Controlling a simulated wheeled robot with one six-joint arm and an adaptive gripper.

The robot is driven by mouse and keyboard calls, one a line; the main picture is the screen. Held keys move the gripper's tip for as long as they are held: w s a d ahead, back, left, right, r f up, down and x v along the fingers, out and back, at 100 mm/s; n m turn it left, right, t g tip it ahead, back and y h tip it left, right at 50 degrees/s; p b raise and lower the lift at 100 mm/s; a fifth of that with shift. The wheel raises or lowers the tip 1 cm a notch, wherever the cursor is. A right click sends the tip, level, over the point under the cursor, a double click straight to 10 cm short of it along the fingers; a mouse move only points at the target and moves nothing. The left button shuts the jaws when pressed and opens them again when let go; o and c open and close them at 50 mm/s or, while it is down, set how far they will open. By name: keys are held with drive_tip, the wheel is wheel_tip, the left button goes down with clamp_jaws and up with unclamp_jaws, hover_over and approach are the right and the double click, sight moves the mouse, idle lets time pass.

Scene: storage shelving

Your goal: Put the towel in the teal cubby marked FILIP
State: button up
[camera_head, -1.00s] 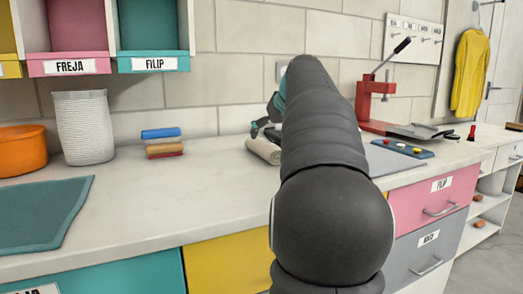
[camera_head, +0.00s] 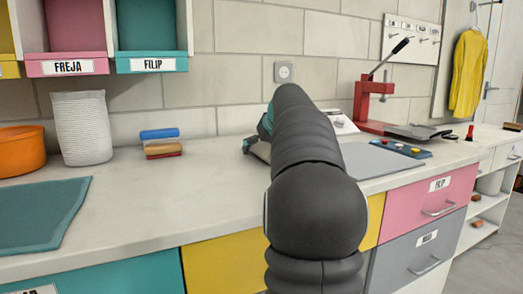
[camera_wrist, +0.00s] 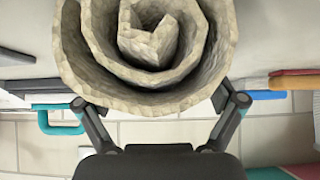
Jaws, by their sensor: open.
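The towel is a beige roll; its spiral end (camera_wrist: 150,45) fills the upper middle of the wrist view. In the head view only a small part of it (camera_head: 260,153) shows on the counter, the rest hidden behind my arm. My gripper (camera_wrist: 160,101) is open, its two fingers spread at either side of the roll's near edge; contact cannot be told. In the head view a bit of the gripper (camera_head: 252,143) shows left of the arm. The teal cubby (camera_head: 126,64) with the FILIP label is at the upper left and looks empty.
A pink FREJA cubby (camera_head: 38,67) adjoins it on the left. A red press (camera_head: 371,103) stands right. Counter between cloths and mat (camera_head: 40,215) is clear.

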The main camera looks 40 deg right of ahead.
drive_tip(key=c, duration=1.6)
drive_tip(key=shift+o, duration=0.2)
wheel_tip(320, 180, up, 10)
drive_tip(key=shift+f+p, duration=0.2)
drive_tip(key=shift+p, duration=0.9)
drive_tip(key=shift+r, duration=0.2)
